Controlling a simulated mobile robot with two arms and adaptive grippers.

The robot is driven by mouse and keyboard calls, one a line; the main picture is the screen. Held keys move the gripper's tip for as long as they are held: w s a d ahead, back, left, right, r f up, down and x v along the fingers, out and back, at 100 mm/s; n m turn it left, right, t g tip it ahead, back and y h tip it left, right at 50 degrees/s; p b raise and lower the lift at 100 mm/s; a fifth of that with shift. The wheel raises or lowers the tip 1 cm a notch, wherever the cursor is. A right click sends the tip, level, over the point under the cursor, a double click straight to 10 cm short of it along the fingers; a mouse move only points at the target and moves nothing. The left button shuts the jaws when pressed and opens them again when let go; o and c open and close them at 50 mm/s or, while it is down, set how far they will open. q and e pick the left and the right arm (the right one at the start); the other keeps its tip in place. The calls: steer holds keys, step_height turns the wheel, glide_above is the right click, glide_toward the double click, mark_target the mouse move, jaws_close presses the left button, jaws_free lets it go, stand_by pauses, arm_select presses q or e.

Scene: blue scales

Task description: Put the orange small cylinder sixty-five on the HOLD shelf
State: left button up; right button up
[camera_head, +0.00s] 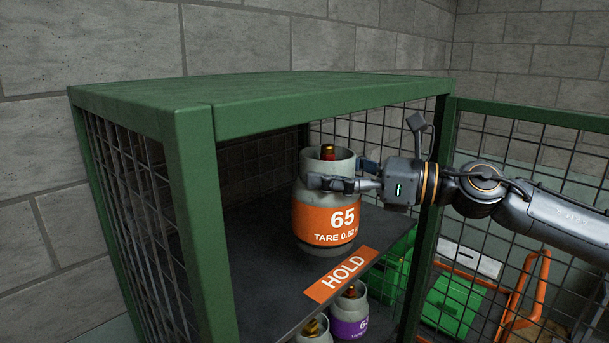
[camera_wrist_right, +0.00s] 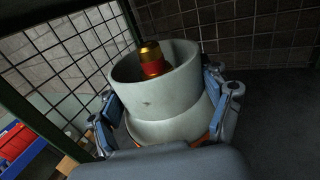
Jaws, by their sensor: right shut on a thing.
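The orange small cylinder sixty-five (camera_head: 326,216) is a grey gas cylinder with an orange band marked 65 and a red and brass valve. It stands upright at the HOLD shelf (camera_head: 262,235), behind the orange HOLD label (camera_head: 341,274). I cannot tell whether its base touches the shelf. My right gripper (camera_head: 340,184) is shut on the cylinder's upper collar. In the right wrist view the fingers (camera_wrist_right: 168,100) sit on both sides of the grey collar (camera_wrist_right: 155,90). My left gripper is not in view.
The green mesh cage (camera_head: 190,170) surrounds the shelf, with a post on the left and an open mesh door (camera_head: 520,150) on the right. Below the shelf are a purple-banded cylinder (camera_head: 350,326) and another cylinder (camera_head: 313,330). Green crates (camera_head: 452,305) lie beyond the door.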

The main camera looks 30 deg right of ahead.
steer(key=w+p, duration=0.1)
steer(key=w+a+p, duration=0.1)
steer(key=w, duration=0.1)
steer(key=w+p, duration=0.1)
steer(key=p, duration=0.1)
steer(key=shift+w+a+r, duration=0.3)
steer(key=shift+w+r, duration=0.1)
step_height(320, 180, down, 3)
steer(key=shift+w+f+b, duration=0.1)
steer(key=shift+b, duration=0.85)
steer(key=shift+f, duration=0.4)
step_height(320, 180, down, 4)
steer(key=b, duration=0.2)
steer(key=shift+r+b, duration=0.25)
steer(key=shift+b, duration=0.05)
steer(key=shift+p, duration=0.3)
steer(key=shift+w+f, duration=0.1)
steer(key=shift+w, duration=0.05)
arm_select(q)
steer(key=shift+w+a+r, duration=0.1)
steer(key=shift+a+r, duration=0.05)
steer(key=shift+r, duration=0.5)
